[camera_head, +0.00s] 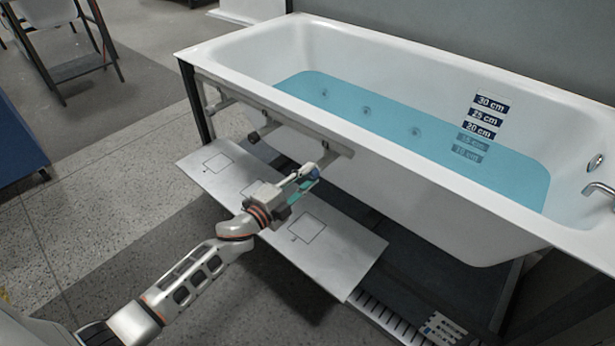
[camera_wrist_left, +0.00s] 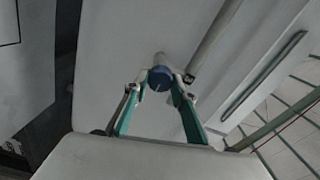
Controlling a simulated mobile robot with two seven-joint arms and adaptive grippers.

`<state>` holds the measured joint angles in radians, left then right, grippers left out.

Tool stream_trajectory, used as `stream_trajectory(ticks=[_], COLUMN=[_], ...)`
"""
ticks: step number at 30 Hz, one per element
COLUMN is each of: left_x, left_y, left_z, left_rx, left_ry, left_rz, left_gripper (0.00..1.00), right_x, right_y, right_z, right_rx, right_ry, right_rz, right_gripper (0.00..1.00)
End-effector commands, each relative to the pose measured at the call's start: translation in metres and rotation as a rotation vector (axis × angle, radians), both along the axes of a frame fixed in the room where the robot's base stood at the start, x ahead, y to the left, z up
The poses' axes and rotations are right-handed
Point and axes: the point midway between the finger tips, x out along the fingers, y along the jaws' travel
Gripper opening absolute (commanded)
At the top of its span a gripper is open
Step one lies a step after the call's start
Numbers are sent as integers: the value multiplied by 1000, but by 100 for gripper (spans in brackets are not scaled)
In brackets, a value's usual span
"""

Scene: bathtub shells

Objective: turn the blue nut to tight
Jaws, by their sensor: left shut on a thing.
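The blue nut (camera_wrist_left: 160,78) is a round blue cap on a pale fitting against the tub's white outer side, seen in the left wrist view. My left gripper (camera_wrist_left: 157,88) has one green-and-grey finger on each side of it and is shut on it. In the head view my left gripper (camera_head: 308,177) reaches in under the tub's front rim, and only a small bit of blue (camera_head: 315,173) shows at its fingertips. The nut's thread is hidden. My right gripper is not in view.
The white bathtub (camera_head: 440,200) holds blue water and has depth labels on its inner wall. A pale panel with square outlines (camera_head: 345,262) lies low in front of it, under my left arm. A metal rail with brackets (camera_head: 265,112) runs under the rim. Open floor lies to the left.

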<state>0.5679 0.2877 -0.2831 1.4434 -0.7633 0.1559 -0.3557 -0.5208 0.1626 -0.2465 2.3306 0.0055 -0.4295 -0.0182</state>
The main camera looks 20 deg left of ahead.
Motion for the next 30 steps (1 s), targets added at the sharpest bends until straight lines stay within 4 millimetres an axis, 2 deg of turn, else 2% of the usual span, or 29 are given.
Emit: stream_trajectory(ticks=[14,15,16,26,30], left_x=[0,0,0,0,-9], left_y=[1,1,1,0,3], left_z=[-1,-1,-1,0,-1], left_rx=[13,13,13,11,11], left_ry=[-3,-3,-3,-3,-2], left_rz=[1,1,1,1,1], left_gripper=[4,36,42,42,42], right_x=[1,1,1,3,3], right_y=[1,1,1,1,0], right_z=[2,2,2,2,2], right_rx=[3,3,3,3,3], right_ry=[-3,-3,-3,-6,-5], right_rz=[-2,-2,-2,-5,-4], right_gripper=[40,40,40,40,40])
